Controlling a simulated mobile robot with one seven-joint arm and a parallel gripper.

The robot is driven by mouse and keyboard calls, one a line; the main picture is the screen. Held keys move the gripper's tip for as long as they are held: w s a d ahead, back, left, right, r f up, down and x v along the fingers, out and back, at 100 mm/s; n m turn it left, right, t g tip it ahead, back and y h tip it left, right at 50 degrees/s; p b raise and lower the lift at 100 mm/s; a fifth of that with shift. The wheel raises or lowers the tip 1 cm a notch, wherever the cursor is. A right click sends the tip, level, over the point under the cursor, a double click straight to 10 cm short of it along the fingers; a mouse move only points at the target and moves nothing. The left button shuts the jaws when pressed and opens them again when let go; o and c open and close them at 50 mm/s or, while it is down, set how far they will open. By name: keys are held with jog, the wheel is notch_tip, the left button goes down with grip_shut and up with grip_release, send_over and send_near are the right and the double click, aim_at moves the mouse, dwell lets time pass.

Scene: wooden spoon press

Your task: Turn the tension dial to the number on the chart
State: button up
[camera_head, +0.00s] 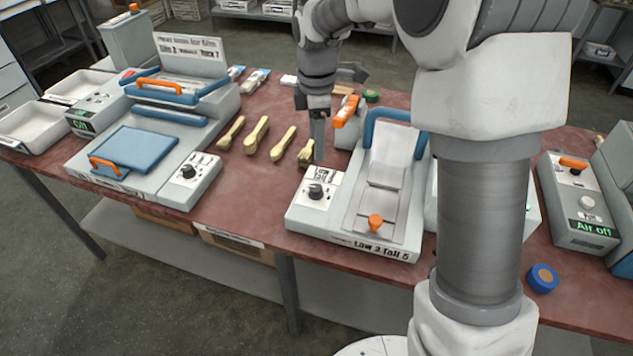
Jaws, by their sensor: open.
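A black dial (316,191) sits on a white numbered plate at the left of the middle grey machine (300,217). A second black dial (188,171) is on the left grey machine. I cannot tell which is the tension dial, and their settings are too small to read. A white chart (190,50) with black text stands behind the left machine; part of it seems to read "Thick 7". The middle machine's front label (374,247) seems to read "Low 3 Tall 5". My gripper (319,155) points down, open, just above and behind the middle dial, apart from it.
Several wooden spoons (256,137) lie between the two machines. The middle machine has a blue handle (395,116) and an orange knob (375,223). A control box (583,205) reading "Air off" and a blue roll (542,278) are at the right. My arm hides part of the table.

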aim_at(316, 187)
jog(key=f, duration=0.4)
jog(key=f+b, duration=0.1)
jog(key=f, duration=0.9)
jog(key=shift+w+f+b, duration=0.15)
jog(key=shift+w+b, duration=0.1)
jog(key=shift+b, duration=0.1)
grip_shut()
